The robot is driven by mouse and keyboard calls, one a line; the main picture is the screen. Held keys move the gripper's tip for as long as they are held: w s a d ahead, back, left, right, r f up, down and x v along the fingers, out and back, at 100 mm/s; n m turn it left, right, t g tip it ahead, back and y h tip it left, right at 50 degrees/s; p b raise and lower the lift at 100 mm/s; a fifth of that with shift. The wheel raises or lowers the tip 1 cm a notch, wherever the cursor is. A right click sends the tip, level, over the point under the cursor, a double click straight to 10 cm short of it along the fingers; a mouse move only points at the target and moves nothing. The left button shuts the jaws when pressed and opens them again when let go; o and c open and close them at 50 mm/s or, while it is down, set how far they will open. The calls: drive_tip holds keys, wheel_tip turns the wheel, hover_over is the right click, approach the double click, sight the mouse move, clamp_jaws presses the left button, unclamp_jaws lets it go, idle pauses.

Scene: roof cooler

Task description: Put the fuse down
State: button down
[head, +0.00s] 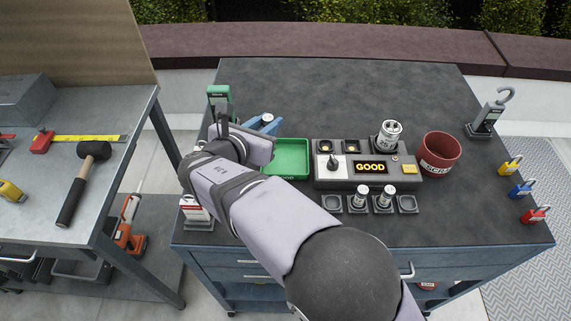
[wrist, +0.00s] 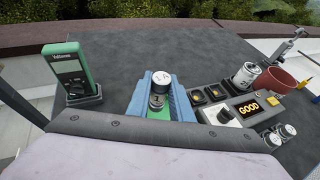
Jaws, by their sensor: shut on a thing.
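My gripper (head: 263,122) has blue fingers and is shut on a fuse with a silver cap (wrist: 161,79). In the head view only a small part of the fuse shows between the fingers, near the green tray's upper left. In the wrist view the fuse is upright and a patch of green shows below it. The green tray (head: 291,157) looks empty where it shows; my arm hides its left part. The tester (head: 322,183) beside it has a lit display (head: 370,167) reading GOOD. I cannot tell how high the fuse is held.
Two fuses (head: 360,198) (head: 385,197) stand in holders in front of the tester. A larger can (head: 389,134) stands behind it. A red bin (head: 441,152) is to the right. A green meter (wrist: 68,75) stands left of my gripper. The cabinet top's back is clear.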

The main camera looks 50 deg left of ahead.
drive_tip(key=shift+s+d+r+h, duration=0.1)
drive_tip(key=shift+d+r+h, duration=0.05)
drive_tip(key=shift+d+h, duration=0.2)
drive_tip(key=shift+w+d+f+m+t+h+p, duration=0.25)
drive_tip(key=shift+d+f, duration=0.35)
drive_tip(key=shift+f, duration=1)
drive_tip(key=shift+w+d+f+m+t+h+p, duration=0.1)
drive_tip(key=shift+w+d+f+m+h+p, duration=0.4)
drive_tip(key=shift+f, duration=1.05)
drive_tip(key=shift+s+d+f+m+t+h+b, duration=0.2)
drive_tip(key=shift+d+f, duration=0.55)
drive_tip(key=shift+f, duration=0.85)
drive_tip(key=shift+w+f, duration=0.1)
drive_tip(key=shift+f, duration=0.1)
drive_tip(key=c, duration=1.6)
unclamp_jaws()
